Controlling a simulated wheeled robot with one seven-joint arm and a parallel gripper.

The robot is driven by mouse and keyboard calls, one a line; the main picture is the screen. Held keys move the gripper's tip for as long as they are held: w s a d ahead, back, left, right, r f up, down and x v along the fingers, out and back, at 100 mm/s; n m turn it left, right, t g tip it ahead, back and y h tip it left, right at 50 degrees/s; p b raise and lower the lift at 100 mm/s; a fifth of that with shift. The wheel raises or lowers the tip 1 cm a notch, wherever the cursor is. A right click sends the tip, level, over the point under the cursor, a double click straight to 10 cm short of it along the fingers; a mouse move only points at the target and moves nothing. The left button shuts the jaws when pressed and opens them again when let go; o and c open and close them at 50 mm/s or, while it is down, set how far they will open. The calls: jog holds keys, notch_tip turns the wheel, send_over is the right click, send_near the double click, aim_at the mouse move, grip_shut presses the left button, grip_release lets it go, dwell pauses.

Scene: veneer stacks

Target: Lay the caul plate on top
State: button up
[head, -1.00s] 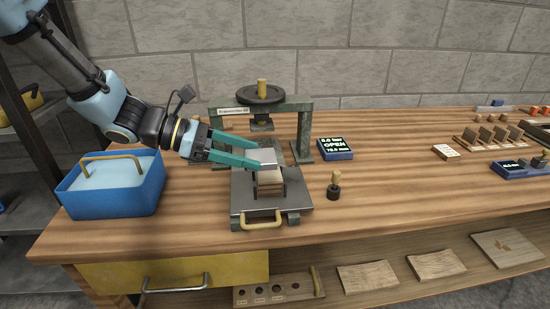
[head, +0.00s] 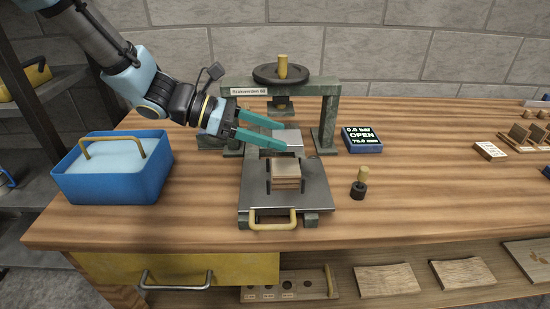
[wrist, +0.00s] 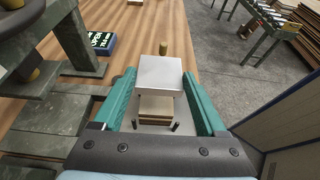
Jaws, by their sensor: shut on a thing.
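The caul plate (head: 287,138) is a flat silver-grey metal plate, held between the two teal fingers of my gripper (head: 281,134). In the wrist view the plate (wrist: 160,72) spans the fingers. The veneer stack (head: 284,175) is a small pile of brown sheets between dark upright pins on the press's grey sliding tray (head: 313,195). In the head view the plate appears behind and above the stack, apart from it, and the stack's top is bare. In the wrist view the stack (wrist: 156,108) shows just below the plate.
The green press frame (head: 329,125) with its handwheel stands behind the tray. A blue tub (head: 110,180) is at left.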

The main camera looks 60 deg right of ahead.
jog(key=shift+f+p, duration=0.45)
jog(key=shift+f, duration=2.35)
jog(key=shift+f, duration=0.1)
jog(key=o, duration=1.4)
jog(key=shift+o, duration=0.2)
jog(key=b+v, duration=0.2)
jog(key=v, duration=1)
